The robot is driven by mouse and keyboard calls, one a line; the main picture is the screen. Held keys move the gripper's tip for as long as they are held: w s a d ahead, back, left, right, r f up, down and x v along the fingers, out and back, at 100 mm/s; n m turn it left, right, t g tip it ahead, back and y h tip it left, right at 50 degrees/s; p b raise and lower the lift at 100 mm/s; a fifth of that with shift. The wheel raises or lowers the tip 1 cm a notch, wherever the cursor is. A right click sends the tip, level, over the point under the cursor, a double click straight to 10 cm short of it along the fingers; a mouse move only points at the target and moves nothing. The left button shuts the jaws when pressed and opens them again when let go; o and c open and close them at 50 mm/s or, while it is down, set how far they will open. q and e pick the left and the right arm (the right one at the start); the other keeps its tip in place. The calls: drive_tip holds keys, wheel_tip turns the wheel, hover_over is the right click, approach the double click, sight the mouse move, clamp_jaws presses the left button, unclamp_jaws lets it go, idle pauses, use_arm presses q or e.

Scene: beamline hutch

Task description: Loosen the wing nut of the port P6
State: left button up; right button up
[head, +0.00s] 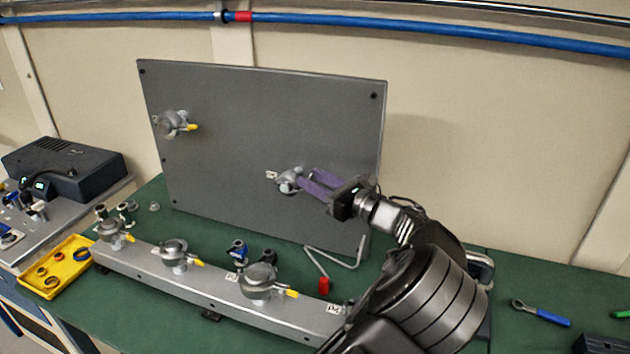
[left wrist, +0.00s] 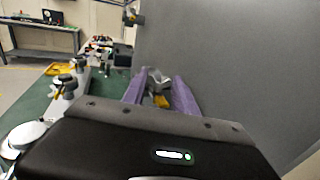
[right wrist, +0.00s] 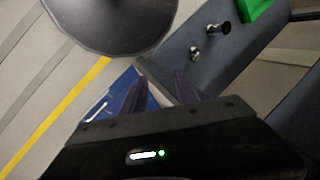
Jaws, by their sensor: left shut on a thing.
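The upright grey panel (head: 230,130) carries a round metal port clamp (head: 289,181) at its lower right, with a small label beside it that is too small to read. My left gripper (head: 307,179) reaches it from the right, its purple fingers at the clamp. In the left wrist view, the yellow wing nut (left wrist: 161,101) lies between the fingers, below the grey clamp (left wrist: 158,80). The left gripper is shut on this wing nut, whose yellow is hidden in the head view. My right gripper (right wrist: 157,80) shows only in the right wrist view, open and empty.
Another clamp with a yellow wing nut (head: 175,124) is at the panel's upper left. A grey rail (head: 215,290) with several clamps runs along the green bench. A yellow tray (head: 60,268), a bent hex key (head: 340,262) and a blue-handled wrench (head: 540,312) lie around.

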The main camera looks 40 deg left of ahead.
use_arm(q)
drive_tip(key=shift+w, duration=0.1)
clamp_jaws()
drive_tip(key=shift+w+r+n+g, duration=0.1)
drive_tip(key=shift+n+g, duration=0.3)
drive_tip(key=shift+g, duration=0.3)
drive_tip(key=shift+w+n+g, duration=0.2)
drive_tip(key=shift+n+g, duration=1)
drive_tip(key=shift+g, duration=0.6)
drive_tip(key=o, duration=1.2)
unclamp_jaws()
drive_tip(key=shift+c, duration=0.2)
drive_tip(key=v, duration=0.8)
drive_tip(key=shift+b, duration=0.4)
drive_tip(key=shift+a, duration=0.1)
